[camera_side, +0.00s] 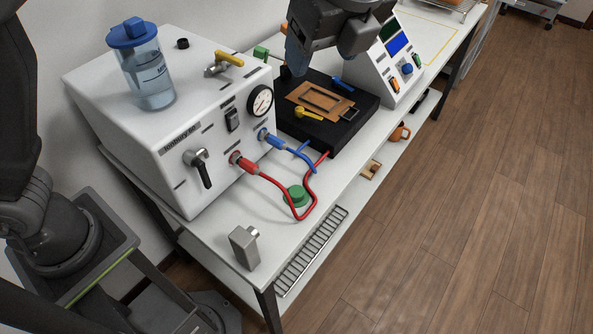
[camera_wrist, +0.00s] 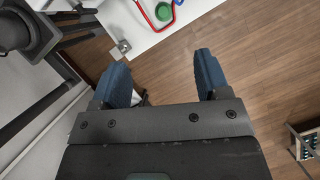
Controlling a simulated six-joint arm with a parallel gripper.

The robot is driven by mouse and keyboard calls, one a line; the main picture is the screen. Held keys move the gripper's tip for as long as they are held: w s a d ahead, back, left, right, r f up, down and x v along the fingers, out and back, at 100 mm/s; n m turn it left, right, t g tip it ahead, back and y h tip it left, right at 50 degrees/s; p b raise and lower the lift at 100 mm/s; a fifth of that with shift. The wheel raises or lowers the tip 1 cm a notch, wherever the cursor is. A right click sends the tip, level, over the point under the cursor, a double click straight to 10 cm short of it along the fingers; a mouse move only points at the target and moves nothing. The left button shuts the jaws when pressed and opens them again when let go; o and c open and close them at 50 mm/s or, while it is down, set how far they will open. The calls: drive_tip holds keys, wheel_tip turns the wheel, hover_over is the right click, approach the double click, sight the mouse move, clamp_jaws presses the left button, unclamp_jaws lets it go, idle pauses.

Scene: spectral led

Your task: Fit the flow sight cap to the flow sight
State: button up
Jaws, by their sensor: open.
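A round green piece (camera_side: 297,195), which looks like the flow sight cap, lies on the white bench beside the red hose. It also shows at the top of the wrist view (camera_wrist: 164,11). A grey metal block with a short round stub (camera_side: 244,247), perhaps the flow sight, stands near the bench's front corner, apart from the green piece. The block shows in the wrist view too (camera_wrist: 121,48). My gripper (camera_wrist: 163,76) is open and empty, its blue fingers wide apart. In the side view it hangs above the back of the bench; one blue finger shows.
A white pump box (camera_side: 150,120) carries a blue-lidded bottle (camera_side: 145,70) and a small black ring (camera_side: 183,43). Red (camera_side: 275,180) and blue hoses (camera_side: 298,158) run from its front. A black platform (camera_side: 345,125) and instrument (camera_side: 393,60) stand behind. The bench's front edge is close to the block.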

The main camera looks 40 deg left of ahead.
approach(297, 191)
drive_tip(key=x, duration=0.3)
drive_tip(key=shift+w, duration=0.2)
drive_tip(key=shift+x, duration=3.1)
drive_tip(key=shift+s, duration=0.25)
drive_tip(key=c, duration=1)
wheel_tip(297, 191, up, 10)
drive_tip(key=shift+a+r, duration=0.1)
